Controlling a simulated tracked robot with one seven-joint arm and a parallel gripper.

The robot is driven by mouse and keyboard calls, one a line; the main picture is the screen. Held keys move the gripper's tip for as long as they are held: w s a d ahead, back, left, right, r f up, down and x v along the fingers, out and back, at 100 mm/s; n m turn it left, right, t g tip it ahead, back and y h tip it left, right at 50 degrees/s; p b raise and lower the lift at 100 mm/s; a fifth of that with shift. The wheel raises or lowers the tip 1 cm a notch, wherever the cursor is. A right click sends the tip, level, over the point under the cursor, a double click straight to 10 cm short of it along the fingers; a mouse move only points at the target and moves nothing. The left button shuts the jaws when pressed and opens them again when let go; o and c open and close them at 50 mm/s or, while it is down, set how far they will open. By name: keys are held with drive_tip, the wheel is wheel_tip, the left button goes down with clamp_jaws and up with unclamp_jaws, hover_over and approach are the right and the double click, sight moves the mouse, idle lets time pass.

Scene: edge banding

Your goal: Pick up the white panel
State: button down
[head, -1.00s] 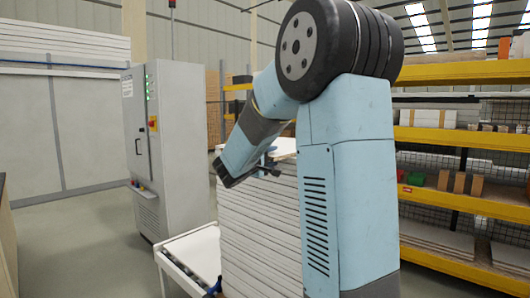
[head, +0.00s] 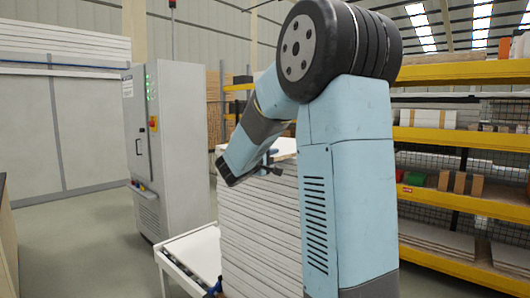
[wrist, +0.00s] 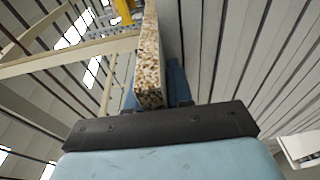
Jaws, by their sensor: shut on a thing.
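The white panel (wrist: 150,66) shows in the wrist view as a narrow board seen on its speckled chipboard edge, running away from the camera. My gripper (wrist: 156,97) is shut on this edge, with one finger on each side. In the head view my gripper (head: 268,166) is at the top of a tall stack of white panels (head: 258,222), partly hidden by my arm. A pale top surface (head: 284,147) shows behind it. Whether the held panel is clear of the stack cannot be told.
A white roller table (head: 193,250) stands at the left foot of the stack. A grey control cabinet (head: 176,150) with green lights stands behind it. Yellow shelving (head: 465,140) with boards fills the right. Open floor (head: 85,235) lies at the left.

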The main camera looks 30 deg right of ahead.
idle(0.4)
drive_tip(key=shift+r, duration=0.5)
drive_tip(key=r, duration=0.2)
drive_tip(key=shift+s+r, duration=0.2)
drive_tip(key=shift+r, duration=0.15)
drive_tip(key=s+r, duration=0.2)
drive_tip(key=s+a+r, duration=0.1)
drive_tip(key=s+r, duration=0.1)
drive_tip(key=r, duration=0.1)
drive_tip(key=shift+s+a+r, duration=0.2)
drive_tip(key=shift+s+r, duration=0.15)
drive_tip(key=s+a+r, duration=1.2)
drive_tip(key=s+r, duration=0.1)
drive_tip(key=s, duration=0.1)
drive_tip(key=shift+s+a+r, duration=0.2)
drive_tip(key=shift+a+r, duration=0.1)
drive_tip(key=shift+a, duration=0.1)
